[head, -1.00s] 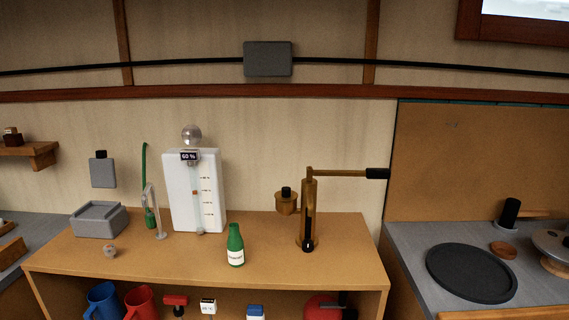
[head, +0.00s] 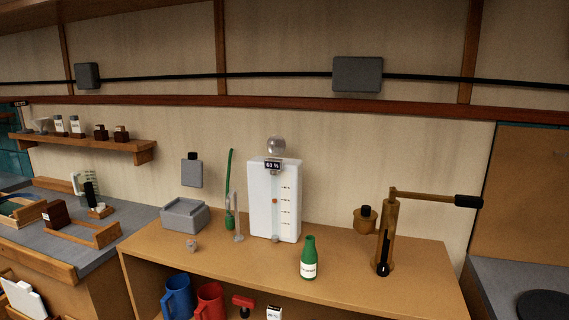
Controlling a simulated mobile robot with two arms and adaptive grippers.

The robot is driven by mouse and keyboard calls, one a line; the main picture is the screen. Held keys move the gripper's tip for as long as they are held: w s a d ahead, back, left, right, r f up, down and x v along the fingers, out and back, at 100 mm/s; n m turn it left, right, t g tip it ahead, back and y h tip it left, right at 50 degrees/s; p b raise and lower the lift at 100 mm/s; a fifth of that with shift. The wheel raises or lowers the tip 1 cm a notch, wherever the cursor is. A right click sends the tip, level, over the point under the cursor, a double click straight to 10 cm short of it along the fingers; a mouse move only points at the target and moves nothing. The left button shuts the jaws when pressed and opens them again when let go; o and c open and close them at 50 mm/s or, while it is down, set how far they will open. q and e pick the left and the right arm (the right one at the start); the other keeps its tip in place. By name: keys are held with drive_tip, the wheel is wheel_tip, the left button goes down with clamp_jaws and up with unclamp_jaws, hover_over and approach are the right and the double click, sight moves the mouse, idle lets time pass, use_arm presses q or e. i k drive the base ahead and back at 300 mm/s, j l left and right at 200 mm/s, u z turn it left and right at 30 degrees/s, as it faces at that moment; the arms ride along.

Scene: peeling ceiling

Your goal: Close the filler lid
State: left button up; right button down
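A white tank (head: 275,205) with scale marks and a dark "60 %" label (head: 273,164) stands upright on the wooden bench. A round, clear, glossy disc or ball (head: 276,145) stands up at the top of the tank, and it may be the filler lid. I cannot tell from here whether it is hinged or how it joins the tank. Neither of my grippers is in view.
On the bench (head: 350,265) are a grey box (head: 185,215), a small knob (head: 192,245), a green hose (head: 229,190), a green bottle (head: 308,258) and a brass lever device (head: 386,235). Mugs (head: 178,297) sit below. A counter with wooden trays (head: 82,234) is at left.

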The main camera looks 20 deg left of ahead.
sight(276, 145)
drive_tip(key=i+j+u, duration=0.1)
drive_tip(key=i+j, duration=0.2)
drive_tip(key=j, duration=0.2)
drive_tip(key=i+j+u, duration=0.1)
drive_tip(key=i+j, duration=0.2)
drive_tip(key=j, duration=0.15)
drive_tip(key=i+j+u, duration=0.1)
drive_tip(key=i+j, duration=0.25)
drive_tip(key=j, duration=0.1)
